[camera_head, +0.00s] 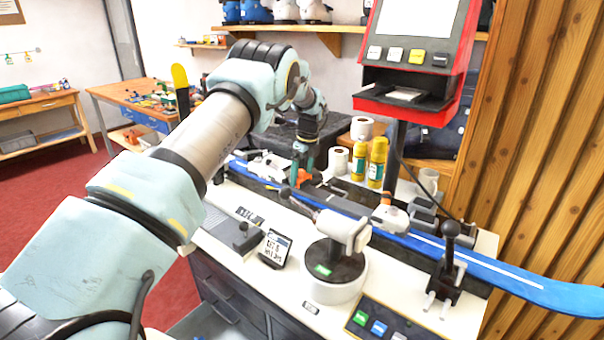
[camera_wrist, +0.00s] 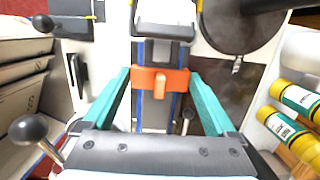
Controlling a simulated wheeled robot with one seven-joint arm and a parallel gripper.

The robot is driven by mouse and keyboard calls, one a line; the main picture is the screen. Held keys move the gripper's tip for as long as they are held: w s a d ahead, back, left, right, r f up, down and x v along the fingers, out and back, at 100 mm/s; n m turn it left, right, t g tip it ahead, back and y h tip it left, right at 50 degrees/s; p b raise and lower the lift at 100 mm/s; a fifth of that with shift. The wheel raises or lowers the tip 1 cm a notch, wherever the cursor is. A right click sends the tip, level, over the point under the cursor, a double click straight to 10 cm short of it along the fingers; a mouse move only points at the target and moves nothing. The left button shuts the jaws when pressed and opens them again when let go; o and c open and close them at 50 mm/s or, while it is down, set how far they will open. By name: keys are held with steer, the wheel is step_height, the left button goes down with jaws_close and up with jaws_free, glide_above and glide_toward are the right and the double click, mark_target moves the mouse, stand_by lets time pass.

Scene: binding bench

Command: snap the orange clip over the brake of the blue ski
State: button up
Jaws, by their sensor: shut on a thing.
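My gripper (camera_head: 303,158) points down over the blue ski (camera_head: 548,288), which lies lengthwise across the bench. Its teal fingers are shut on the orange clip (camera_head: 303,177). In the wrist view the orange clip (camera_wrist: 160,79) sits crosswise between the fingertips, over a dark strip with blue edges. A white and grey binding part (camera_wrist: 165,14) lies just beyond it. The brake under the clip is mostly hidden, and I cannot tell whether the clip is seated on it.
A white round-based clamp stand (camera_head: 335,285) and a black-knobbed lever (camera_head: 450,245) stand at the front. Yellow-capped bottles (camera_head: 377,163) and white rolls (camera_head: 361,129) stand behind the ski. A red-framed screen unit (camera_head: 415,60) rises at the back right.

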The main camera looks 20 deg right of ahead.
mark_target(301, 170)
steer(key=shift+f+b, duration=0.6)
steer(key=shift+f, duration=0.7)
steer(key=o, duration=1.1)
steer(key=shift+o, duration=0.2)
steer(key=shift+r, duration=0.1)
steer(key=shift+r+p, duration=1.3)
steer(key=shift+r, duration=3.65)
steer(key=shift+a, duration=0.1)
